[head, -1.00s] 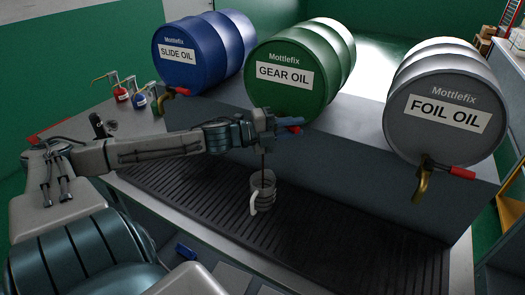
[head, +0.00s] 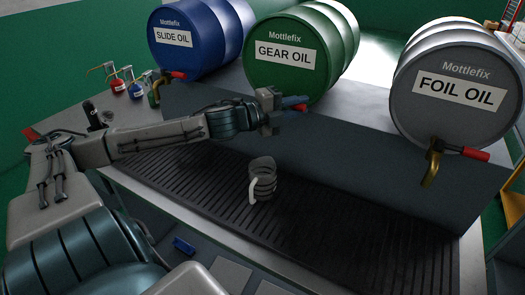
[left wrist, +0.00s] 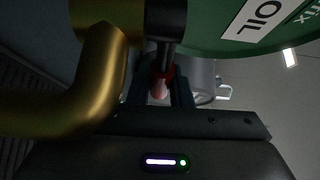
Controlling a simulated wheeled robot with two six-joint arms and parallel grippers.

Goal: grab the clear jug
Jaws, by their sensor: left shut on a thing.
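The clear jug (head: 263,180), with grey bands and a white handle on its left, stands upright on the dark ribbed drip grate (head: 345,228), below the green gear oil drum (head: 290,66). My left gripper (head: 285,104) is above the jug and apart from it, at that drum's tap. It is shut on the red tap handle, which shows between its fingers (left wrist: 160,98) in the left wrist view as the red handle (left wrist: 160,80). The brass spout (left wrist: 105,75) is close beside the fingers. No stream shows between tap and jug. My right gripper is out of view.
Small pump bottles (head: 118,87) stand at the back left. The grate right of the jug is clear.

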